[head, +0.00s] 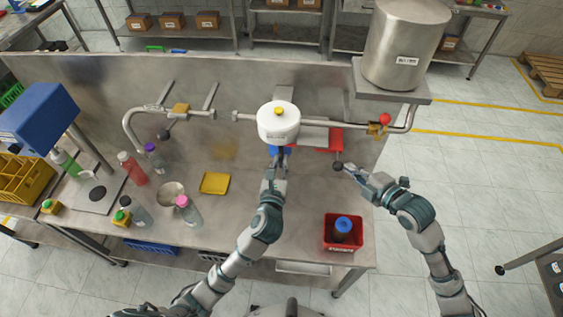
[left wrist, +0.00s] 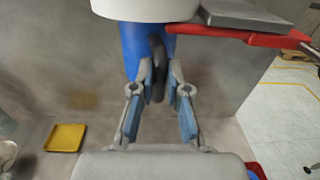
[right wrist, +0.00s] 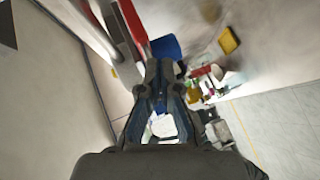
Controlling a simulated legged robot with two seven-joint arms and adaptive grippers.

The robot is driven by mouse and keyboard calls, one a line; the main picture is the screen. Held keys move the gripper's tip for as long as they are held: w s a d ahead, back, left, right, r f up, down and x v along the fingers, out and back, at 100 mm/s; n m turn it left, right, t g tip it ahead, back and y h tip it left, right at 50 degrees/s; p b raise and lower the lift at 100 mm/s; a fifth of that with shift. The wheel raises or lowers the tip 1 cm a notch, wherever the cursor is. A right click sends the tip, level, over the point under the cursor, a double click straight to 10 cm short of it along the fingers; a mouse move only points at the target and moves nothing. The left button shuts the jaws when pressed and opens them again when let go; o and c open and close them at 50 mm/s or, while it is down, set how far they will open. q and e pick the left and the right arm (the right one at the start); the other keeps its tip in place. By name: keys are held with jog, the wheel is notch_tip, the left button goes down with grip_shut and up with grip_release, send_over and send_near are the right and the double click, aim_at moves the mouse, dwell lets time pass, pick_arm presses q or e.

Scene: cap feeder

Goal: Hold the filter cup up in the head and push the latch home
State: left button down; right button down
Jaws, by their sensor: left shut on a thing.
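The filter cup (left wrist: 133,45) is blue with a dark handle (left wrist: 158,70). It is upright, directly beneath the round white head (head: 278,122), its top hidden by the head's rim. My left gripper (head: 279,163) is shut on the handle; it also shows in the left wrist view (left wrist: 159,72). The red latch (left wrist: 245,37) sticks out to the right beside the cup's top; it also shows in the right wrist view (right wrist: 130,22). Contact there is unclear.
A red bin (head: 343,245) with a dark, blue-topped item stands at the table's front right. A yellow tray (head: 215,183), a metal bowl (head: 171,194) and several bottles stand to the left. A steel panel (head: 220,85) rises behind, carrying pipes.

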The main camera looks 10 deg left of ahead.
aim_at(337, 169)
jog(key=shift+a, duration=2.4)
pick_arm(q)
jog(key=shift+a, duration=0.1)
pick_arm(e)
jog(key=shift+d, duration=1.05)
pick_arm(q)
jog(key=c, duration=1.1)
grip_release()
